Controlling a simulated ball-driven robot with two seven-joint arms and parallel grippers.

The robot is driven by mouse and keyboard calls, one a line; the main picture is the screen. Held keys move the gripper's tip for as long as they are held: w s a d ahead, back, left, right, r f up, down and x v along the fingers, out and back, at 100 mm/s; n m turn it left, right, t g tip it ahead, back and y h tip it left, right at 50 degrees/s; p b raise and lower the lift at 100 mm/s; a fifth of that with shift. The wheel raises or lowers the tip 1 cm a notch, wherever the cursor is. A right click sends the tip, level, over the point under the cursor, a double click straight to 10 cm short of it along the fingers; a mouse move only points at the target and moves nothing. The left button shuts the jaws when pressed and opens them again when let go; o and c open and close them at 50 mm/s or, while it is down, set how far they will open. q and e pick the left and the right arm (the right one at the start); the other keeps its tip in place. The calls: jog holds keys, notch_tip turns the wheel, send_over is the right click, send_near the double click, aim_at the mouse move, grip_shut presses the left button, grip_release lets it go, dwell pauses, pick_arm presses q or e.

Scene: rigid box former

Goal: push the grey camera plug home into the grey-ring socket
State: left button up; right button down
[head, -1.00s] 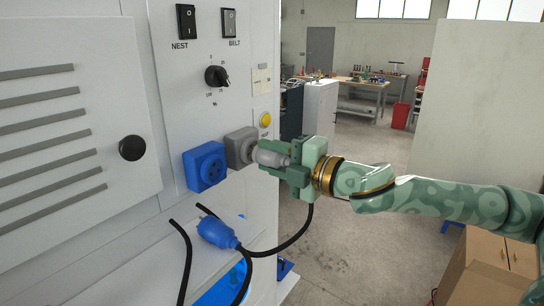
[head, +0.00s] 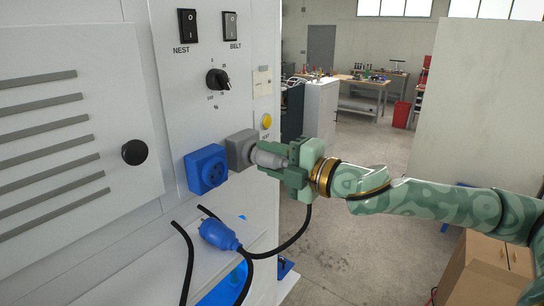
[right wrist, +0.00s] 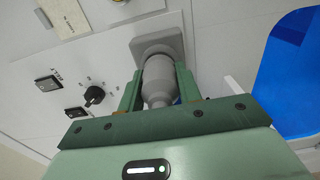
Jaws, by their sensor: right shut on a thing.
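The grey camera plug (head: 268,156) is held in my right gripper (head: 272,160), which is shut on it. The plug's front end is at the face of the grey-ring socket (head: 240,149) on the white machine panel. In the right wrist view the plug (right wrist: 160,80) lies between the two green fingers and its front meets the grey square socket (right wrist: 157,44). I cannot tell how deep the plug sits, as its tip is hidden. My left gripper is not in view.
A blue socket (head: 206,168) sits just left of the grey one. A blue plug (head: 218,234) with a black cable lies on the ledge below. Above are a black knob (head: 217,79), two rocker switches and a yellow button (head: 266,120). Cardboard boxes (head: 490,270) stand at lower right.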

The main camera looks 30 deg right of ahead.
jog(key=shift+w+a, duration=0.1)
jog(key=shift+w, duration=0.1)
jog(key=c, duration=0.9)
grip_release()
jog(key=shift+s, duration=0.1)
